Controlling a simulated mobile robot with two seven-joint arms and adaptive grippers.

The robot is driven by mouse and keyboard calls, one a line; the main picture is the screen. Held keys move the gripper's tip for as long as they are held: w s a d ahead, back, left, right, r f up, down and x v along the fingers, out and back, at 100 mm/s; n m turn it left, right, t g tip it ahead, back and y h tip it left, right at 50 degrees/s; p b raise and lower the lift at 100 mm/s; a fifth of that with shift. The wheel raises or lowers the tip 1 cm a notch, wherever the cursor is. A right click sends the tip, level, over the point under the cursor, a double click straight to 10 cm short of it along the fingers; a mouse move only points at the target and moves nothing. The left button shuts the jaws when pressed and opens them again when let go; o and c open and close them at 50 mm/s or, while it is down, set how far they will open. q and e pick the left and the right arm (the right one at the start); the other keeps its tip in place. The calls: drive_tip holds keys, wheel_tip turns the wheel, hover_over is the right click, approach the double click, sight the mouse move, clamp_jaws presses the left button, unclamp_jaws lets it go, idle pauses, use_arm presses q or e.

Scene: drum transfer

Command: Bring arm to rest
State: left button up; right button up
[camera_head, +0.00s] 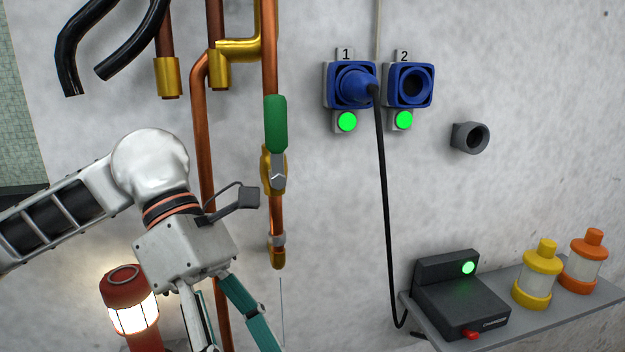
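My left arm comes in from the left, and its white gripper body with teal fingers (228,318) points down at the lower left, in front of the wall pipes. The fingertips run toward or past the bottom edge, so whether they are open or shut is unclear, and I cannot see anything held. My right arm and gripper are not in view.
A red lantern (130,305) glows beside the gripper. Copper pipes (203,150) and a green valve handle (275,123) are on the wall. A plug fills blue socket 1 (332,97); socket 2 (410,86) is empty. A shelf (575,305) holds a black device (460,300) and yellow (541,265) and orange (584,272) containers.

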use_arm(q)
drive_tip(key=s+d+r+n+g+h, duration=0.2)
drive_tip(key=d+g+h, duration=0.2)
drive_tip(key=d+h, duration=0.35)
drive_tip(key=w+d+r+n+t+h, duration=0.3)
drive_tip(key=w+n+h, duration=0.3)
drive_tip(key=n+h, duration=0.15)
drive_tip(key=w+a+f+n+t+y, duration=0.25)
drive_tip(key=w+f+n+t, duration=0.3)
drive_tip(key=n+t, duration=0.3)
drive_tip(key=w+a+f+n+t+y, duration=0.1)
drive_tip(key=w+a+f+n+t, duration=0.3)
drive_tip(key=f+n+t, duration=0.4)
drive_tip(key=w+a+f+n+t+y, duration=0.2)
drive_tip(key=w+a+f+n+t, duration=0.15)
drive_tip(key=n+t, duration=0.5)
drive_tip(key=a+f+n+y, duration=0.4)
drive_tip(key=f+n+y, duration=0.3)
drive_tip(key=f, duration=0.4)
drive_tip(key=s+a+f+n+g+y, duration=0.3)
drive_tip(key=s+f, duration=0.5)
drive_tip(key=f, duration=0.5)
drive_tip(key=s+a+f+n+g+y, duration=0.3)
drive_tip(key=s+a+f, duration=0.4)
drive_tip(key=f, duration=0.6)
drive_tip(key=shift+s+n+g, duration=0.45)
drive_tip(key=shift+n+g, duration=0.35)
drive_tip(key=shift+n, duration=0.35)
drive_tip(key=shift+a, duration=0.1)
